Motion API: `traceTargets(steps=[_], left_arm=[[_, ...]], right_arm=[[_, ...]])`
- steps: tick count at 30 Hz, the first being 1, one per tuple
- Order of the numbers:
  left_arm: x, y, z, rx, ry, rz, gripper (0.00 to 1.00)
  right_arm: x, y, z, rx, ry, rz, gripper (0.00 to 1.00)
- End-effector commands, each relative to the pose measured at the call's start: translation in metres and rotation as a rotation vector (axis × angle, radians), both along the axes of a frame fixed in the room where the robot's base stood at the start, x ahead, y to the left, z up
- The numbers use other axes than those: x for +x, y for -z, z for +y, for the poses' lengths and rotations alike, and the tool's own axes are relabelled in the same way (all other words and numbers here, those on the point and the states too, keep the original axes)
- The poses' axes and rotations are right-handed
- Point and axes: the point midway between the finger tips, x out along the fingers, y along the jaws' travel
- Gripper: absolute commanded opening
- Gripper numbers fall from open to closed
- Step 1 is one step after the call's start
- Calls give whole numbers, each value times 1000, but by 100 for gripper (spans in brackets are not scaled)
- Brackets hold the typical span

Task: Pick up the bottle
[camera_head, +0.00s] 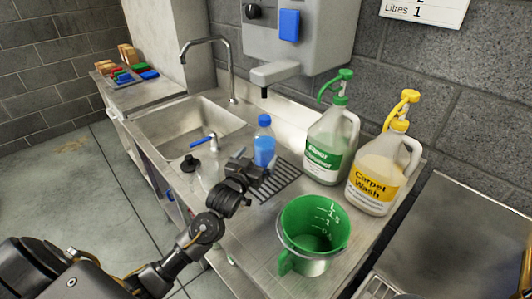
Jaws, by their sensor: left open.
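The bottle (264,149) is small, clear and blue with a blue cap. It stands upright on the metal counter by the drain grille, right of the sink. My left gripper (248,166) is at the bottle's lower part, on its near side, and hides its base. The jaws are open. I cannot tell whether the bottle is between the fingers or touching them. My right gripper is not in view.
A green measuring jug (312,228) stands near the counter's front. A green-pump jug (331,140) and a yellow-pump Carpet Wash jug (384,172) stand by the wall. The sink (188,128) with tall tap (212,42) is left. A wall dispenser (278,72) overhangs behind the bottle.

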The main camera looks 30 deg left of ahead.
Motion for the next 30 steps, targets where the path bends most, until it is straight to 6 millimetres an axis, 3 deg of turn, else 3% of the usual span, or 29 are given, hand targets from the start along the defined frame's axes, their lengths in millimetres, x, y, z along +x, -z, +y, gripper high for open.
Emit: traceTargets(steps=[3,11,21,30], left_arm=[[13,-1,1,-1,-1,-1,93],[21,-2,3,-1,-1,0,93],[65,-3,7,0,0,0,93],[68,-1,8,-1,0,0,90]], right_arm=[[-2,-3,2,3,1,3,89],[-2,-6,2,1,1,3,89],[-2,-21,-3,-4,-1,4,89],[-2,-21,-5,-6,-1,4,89]])
